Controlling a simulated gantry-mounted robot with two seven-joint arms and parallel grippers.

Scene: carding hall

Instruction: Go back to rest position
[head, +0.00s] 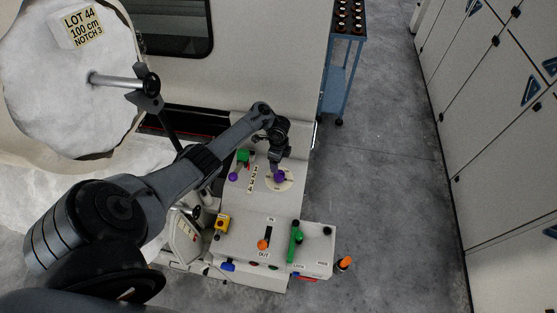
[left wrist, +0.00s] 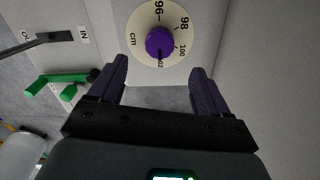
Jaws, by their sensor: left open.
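My left gripper (head: 277,168) hangs over the control panel (head: 255,215) beside the purple knob (head: 280,177) in the head view. In the left wrist view its two dark fingers (left wrist: 158,85) are spread apart with nothing between them. The purple knob also shows there (left wrist: 159,41), beyond the fingertips, at the centre of a round cream dial (left wrist: 140,42) marked in cm, with 96, 98 and 100 legible. The fingers look clear of the knob. My right gripper is in neither view.
A big white roll (head: 60,110) with a LOT 44 label is at upper left. A blue cart (head: 340,75) stands behind. The floor to the right is clear up to grey cabinets (head: 500,130).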

